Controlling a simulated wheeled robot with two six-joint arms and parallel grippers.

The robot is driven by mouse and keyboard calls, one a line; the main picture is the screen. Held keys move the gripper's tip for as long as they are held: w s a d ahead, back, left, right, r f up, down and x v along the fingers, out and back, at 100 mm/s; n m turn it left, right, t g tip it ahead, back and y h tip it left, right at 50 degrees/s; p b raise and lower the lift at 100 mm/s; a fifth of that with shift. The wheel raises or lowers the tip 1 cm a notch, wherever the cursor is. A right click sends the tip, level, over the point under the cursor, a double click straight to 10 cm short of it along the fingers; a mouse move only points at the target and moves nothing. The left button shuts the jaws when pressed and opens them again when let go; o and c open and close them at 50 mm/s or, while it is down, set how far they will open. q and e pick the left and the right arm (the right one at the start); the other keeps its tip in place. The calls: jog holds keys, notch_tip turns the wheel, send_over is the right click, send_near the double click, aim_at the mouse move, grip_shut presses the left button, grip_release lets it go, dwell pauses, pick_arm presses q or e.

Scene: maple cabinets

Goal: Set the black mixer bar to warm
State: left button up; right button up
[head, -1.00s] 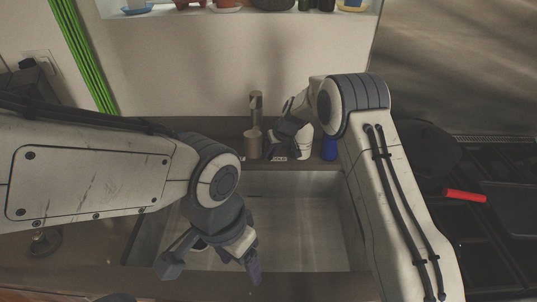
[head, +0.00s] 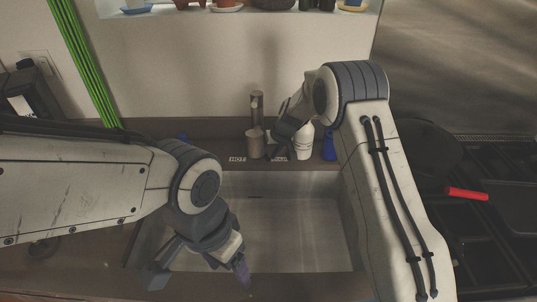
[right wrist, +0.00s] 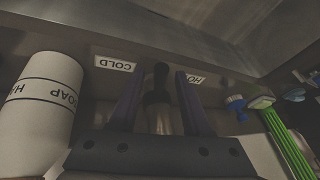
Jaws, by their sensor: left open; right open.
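The faucet (head: 256,106) stands behind the sink, between the HOT label (head: 237,159) and the COLD label (head: 279,159). In the right wrist view, the black mixer bar (right wrist: 159,80) stands between the two fingers of my right gripper (right wrist: 160,90). The fingers are apart, one on each side of it; I cannot tell if either touches it. In the head view my right gripper (head: 276,146) is beside the faucet's base, its tips mostly hidden, and the bar cannot be made out. My left gripper (head: 200,275) is open and empty over the sink's front left.
A white soap bottle (right wrist: 42,100) stands close beside my right gripper. A blue bottle (head: 329,146) is right of it in the head view. The sink basin (head: 300,230) is empty. A pan with a red handle (head: 467,194) is on the stove at right.

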jog(key=b+v, duration=0.2)
jog(key=v, duration=0.8)
jog(key=shift+r, duration=0.2)
jog(key=shift+s, duration=0.1)
jog(key=shift+c, duration=0.2)
